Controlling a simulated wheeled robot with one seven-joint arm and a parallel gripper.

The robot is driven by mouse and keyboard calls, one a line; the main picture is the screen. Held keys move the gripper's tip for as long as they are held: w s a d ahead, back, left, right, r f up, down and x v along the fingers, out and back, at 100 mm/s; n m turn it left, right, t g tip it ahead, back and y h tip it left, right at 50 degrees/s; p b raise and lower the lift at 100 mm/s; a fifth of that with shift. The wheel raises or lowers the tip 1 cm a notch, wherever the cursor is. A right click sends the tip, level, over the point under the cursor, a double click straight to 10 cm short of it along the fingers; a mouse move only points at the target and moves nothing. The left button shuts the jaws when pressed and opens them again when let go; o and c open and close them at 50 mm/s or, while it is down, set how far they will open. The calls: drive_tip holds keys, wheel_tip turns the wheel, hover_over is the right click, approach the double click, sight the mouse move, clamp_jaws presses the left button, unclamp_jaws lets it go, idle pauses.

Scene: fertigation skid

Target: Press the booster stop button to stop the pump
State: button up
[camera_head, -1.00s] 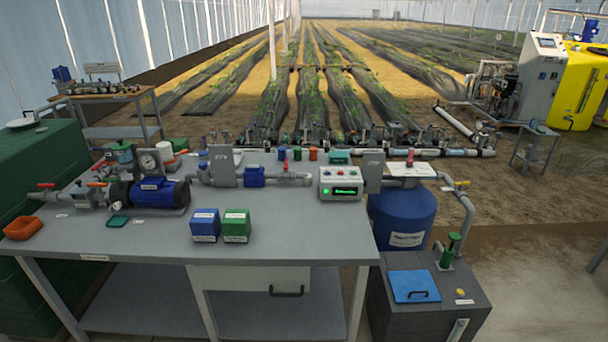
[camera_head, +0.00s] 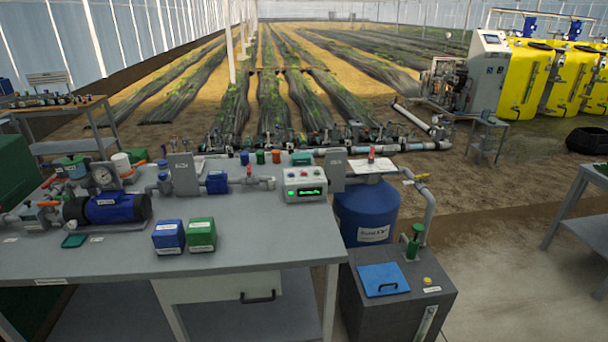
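A small light-grey control box (camera_head: 305,182) stands at the right back of the grey bench (camera_head: 250,235). Its front has a dark display with green characters and a lit green lamp (camera_head: 291,193). Small red and pale button-like parts show on its top, but their labels are too small to read, so I cannot tell which is the booster stop. A blue pump (camera_head: 112,208) with a dark end lies at the bench's left, below a round gauge (camera_head: 104,176). My gripper is not in view.
A blue box (camera_head: 168,237) and a green box (camera_head: 201,235) stand on the bench front. A blue tank (camera_head: 365,215) and a dark cabinet with a blue lid (camera_head: 383,279) stand right of the bench. Bare floor lies further right, before another table (camera_head: 578,190).

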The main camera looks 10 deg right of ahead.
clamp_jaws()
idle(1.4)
